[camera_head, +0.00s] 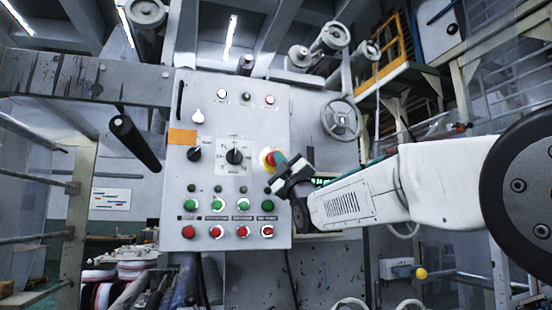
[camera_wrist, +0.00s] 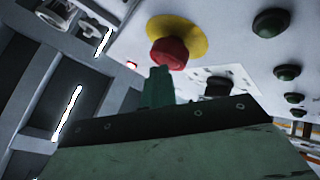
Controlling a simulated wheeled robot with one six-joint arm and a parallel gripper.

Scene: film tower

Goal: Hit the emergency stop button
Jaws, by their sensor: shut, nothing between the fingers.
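The emergency stop button is a red mushroom head on a yellow round plate, on the right part of the grey control panel (camera_head: 222,110). In the head view the red button (camera_head: 271,158) is partly hidden by my gripper (camera_head: 279,163). In the wrist view the button (camera_wrist: 169,53) and its yellow plate (camera_wrist: 182,27) show clearly at the top middle. My gripper (camera_wrist: 157,82) is shut and empty, its green fingertips just below the red head in that view. Whether the tips touch the button I cannot tell.
Below the button are rows of green buttons (camera_head: 190,204) and red buttons (camera_head: 188,231). Black rotary knobs (camera_head: 235,156) sit to its left. A handwheel (camera_head: 341,118) stands right of the panel, above my arm. A dark roller (camera_head: 134,141) sticks out at left.

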